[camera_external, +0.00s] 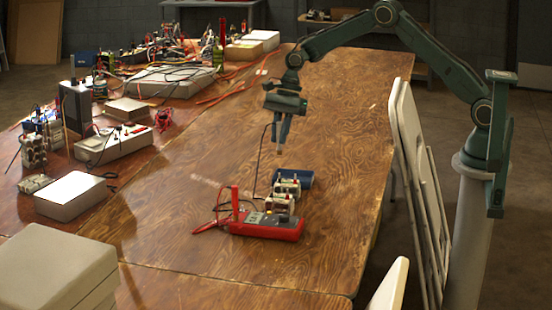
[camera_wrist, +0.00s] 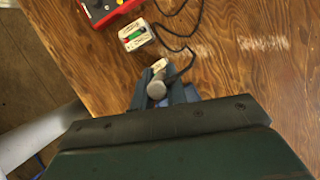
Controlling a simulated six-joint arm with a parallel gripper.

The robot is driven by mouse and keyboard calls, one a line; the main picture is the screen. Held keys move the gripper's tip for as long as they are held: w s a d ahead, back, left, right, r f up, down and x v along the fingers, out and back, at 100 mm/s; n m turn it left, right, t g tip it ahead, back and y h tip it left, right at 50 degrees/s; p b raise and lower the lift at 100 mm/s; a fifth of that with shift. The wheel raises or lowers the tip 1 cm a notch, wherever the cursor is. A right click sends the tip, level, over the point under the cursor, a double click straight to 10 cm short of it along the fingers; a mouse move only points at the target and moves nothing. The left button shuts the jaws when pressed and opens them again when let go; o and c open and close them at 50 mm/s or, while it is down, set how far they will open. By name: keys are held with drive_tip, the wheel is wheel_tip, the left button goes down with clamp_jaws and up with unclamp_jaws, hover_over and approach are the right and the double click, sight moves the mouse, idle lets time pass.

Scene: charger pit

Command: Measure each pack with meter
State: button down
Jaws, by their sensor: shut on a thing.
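The red meter (camera_external: 265,225) lies on the wooden table, and part of it shows at the top of the wrist view (camera_wrist: 103,8). A red probe (camera_external: 235,203) stands upright at its left side. Two whitish packs (camera_external: 280,203) (camera_external: 288,187) sit in a row behind the meter, with a dark blue pack (camera_external: 306,178) beyond. One whitish pack with red and green marks shows in the wrist view (camera_wrist: 135,36). My gripper (camera_external: 283,130) points down above and behind the packs, shut on a grey probe (camera_wrist: 157,88) with a black lead. Its fingers hide what lies below.
A black lead (camera_external: 257,165) hangs from the probe down to the meter. Cluttered boxes and wires (camera_external: 115,143) fill the left table. A stack of pale boxes (camera_external: 55,270) is at front left. Folded white chairs (camera_external: 415,170) lean at the right edge. The far tabletop is clear.

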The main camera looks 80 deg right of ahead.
sight(280, 150)
drive_tip(key=shift+f, duration=2.5)
drive_tip(key=shift+f, duration=0.95)
idle(1.3)
drive_tip(key=c, duration=1)
unclamp_jaws()
drive_tip(key=shift+r, duration=0.15)
drive_tip(key=shift+r, duration=3.65)
